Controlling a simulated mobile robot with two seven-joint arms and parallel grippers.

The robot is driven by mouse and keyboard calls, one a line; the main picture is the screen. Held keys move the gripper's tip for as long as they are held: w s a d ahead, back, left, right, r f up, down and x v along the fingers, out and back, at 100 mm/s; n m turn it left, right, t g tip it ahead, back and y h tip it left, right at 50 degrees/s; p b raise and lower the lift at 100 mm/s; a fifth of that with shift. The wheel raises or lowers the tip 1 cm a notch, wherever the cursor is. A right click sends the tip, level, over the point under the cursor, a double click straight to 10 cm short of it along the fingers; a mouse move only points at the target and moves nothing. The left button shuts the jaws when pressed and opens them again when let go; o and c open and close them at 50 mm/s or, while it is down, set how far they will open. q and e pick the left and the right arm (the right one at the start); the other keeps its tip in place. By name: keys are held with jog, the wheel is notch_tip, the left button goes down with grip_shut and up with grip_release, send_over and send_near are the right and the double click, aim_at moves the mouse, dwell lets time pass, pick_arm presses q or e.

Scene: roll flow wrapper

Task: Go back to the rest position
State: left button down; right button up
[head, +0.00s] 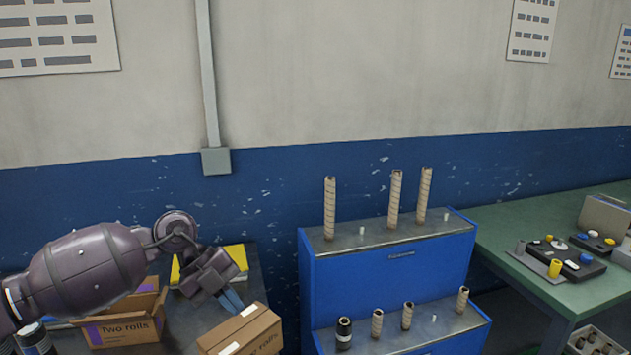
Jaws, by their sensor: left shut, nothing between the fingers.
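My left gripper (231,300) is in the head view at the lower left, shut and empty. Its blue fingertips point down just behind a closed cardboard box (243,335); I cannot tell whether they touch it. My left arm comes in from the left edge, above an open cardboard box (118,331) marked "Two rolls". My right gripper is not in view.
A yellow object (233,256) lies behind my gripper. A green table (520,240) with control boxes (568,258) stands at right.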

pick_arm(q)
jog(key=w+d+r+n+t+h, duration=0.2)
jog(key=d+r+t+h, duration=0.65)
jog(key=r+h, duration=0.35)
jog(key=s+a+f+n+t+y, duration=0.1)
jog(key=a+f+n+t+y, duration=0.5)
jog(key=f+n, duration=0.3)
jog(key=s+a+f+n+t+y, duration=0.2)
jog(key=a+f+n+t+y, duration=0.2)
jog(key=a+f+n+y, duration=0.45)
jog(key=s+a+f+n+g+y, duration=0.2)
jog(key=s+f+n, duration=0.3)
jog(key=s+f, duration=0.6)
jog(key=s+a+f+n+g+y, duration=0.2)
jog(key=s+a+f+n+g, duration=0.1)
jog(key=s+f, duration=0.8)
jog(key=shift+s+a+n+y, duration=0.35)
jog(key=shift+s+a+n, duration=0.5)
jog(key=shift+s, duration=0.15)
